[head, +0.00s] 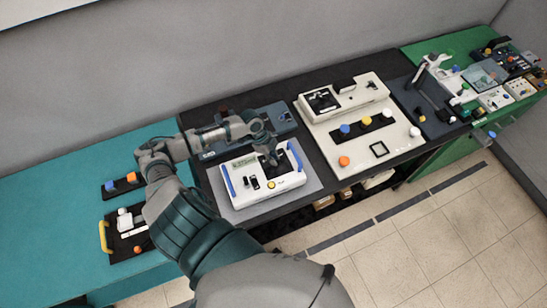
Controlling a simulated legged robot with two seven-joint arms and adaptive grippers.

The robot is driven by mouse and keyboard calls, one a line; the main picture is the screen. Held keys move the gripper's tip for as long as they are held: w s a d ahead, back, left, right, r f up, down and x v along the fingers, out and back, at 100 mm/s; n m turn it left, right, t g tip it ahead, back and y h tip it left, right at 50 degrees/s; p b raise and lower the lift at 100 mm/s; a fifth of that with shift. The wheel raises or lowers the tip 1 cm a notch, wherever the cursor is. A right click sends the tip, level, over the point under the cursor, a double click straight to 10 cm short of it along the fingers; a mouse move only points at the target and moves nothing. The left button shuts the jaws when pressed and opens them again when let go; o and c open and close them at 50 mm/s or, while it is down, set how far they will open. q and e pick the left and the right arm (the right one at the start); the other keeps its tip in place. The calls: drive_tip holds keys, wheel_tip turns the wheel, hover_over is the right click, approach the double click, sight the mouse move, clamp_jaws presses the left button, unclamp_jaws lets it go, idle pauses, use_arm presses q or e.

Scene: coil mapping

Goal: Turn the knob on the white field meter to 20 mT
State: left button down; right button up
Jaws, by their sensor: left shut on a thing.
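The white field meter (240,197) lies on a grey mat on the dark middle bench, with blue handles at its left and right ends. Its small display (243,162) is lit, but the reading is too small to make out. A yellow button (271,184) and dark sockets sit on its front part. My left gripper (271,158) reaches down from the upper left over the meter's upper right part. It is shut on the meter's knob, which the fingers mostly hide; its pointer and scale cannot be read. My right gripper is not in view.
A white unit (345,160) with blue, yellow and orange knobs stands right of the meter. A blue-grey device (280,117) lies behind it. On the teal bench (50,205) at left is a black panel with a yellow handle (104,237). Several instruments crowd the green bench (440,47).

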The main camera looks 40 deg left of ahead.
use_arm(q)
drive_tip(key=shift+w+m, duration=0.1)
drive_tip(key=shift+m, duration=0.2)
drive_tip(key=m, duration=0.1)
drive_tip(key=m+g, duration=0.1)
drive_tip(key=m, duration=0.1)
drive_tip(key=shift+w+m, duration=0.2)
drive_tip(key=shift+m, duration=0.1)
drive_tip(key=shift+d+m+g+b, duration=0.1)
drive_tip(key=shift+m+g+b, duration=0.75)
drive_tip(key=shift+m, duration=1.45)
drive_tip(key=shift+g, duration=0.35)
drive_tip(key=shift+p, duration=0.3)
drive_tip(key=c, duration=1.2)
unclamp_jaws()
drive_tip(key=v, duration=1.2)
